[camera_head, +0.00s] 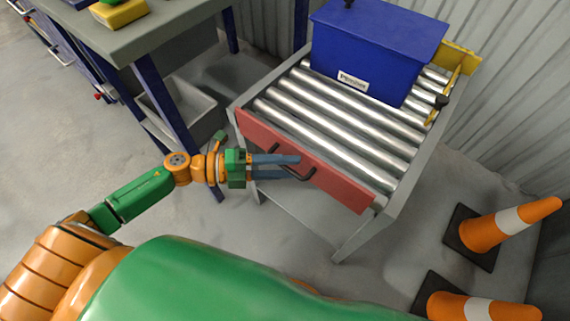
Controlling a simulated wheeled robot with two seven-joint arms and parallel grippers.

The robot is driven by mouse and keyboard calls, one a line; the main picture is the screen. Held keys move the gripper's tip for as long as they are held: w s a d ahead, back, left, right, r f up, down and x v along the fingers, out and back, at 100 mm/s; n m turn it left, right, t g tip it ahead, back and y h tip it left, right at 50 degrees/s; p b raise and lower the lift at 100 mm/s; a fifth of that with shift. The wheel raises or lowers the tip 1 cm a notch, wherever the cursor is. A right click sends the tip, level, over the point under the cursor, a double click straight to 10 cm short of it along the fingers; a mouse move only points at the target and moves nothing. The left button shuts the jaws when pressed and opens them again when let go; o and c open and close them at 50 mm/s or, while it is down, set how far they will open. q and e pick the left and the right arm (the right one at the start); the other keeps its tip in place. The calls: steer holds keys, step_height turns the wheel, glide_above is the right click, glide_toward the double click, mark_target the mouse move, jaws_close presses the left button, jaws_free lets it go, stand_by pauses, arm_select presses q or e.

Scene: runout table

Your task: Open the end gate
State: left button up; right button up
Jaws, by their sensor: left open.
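The end gate is a red board (335,178) across the near end of the grey roller table (397,205). It stands upright, and a dark handle (300,175) sits on its front face. My left gripper (298,166) reaches in from the left, with its blue-grey fingers at the handle. Its jaws are open around or just beside the handle bar; I cannot tell if they touch it. The fingers hide part of the handle and gate. My right gripper is not in view.
A blue box (375,50) stands on the rollers (335,125) toward the far end. A yellow bracket (459,60) is at the far right. Two orange cones (512,222) stand on the right floor. A workbench (150,30) is at upper left.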

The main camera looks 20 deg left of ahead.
arm_select(q)
steer(key=shift+c, duration=0.2)
jaws_close()
steer(key=shift+f, duration=0.1)
stand_by(1.1)
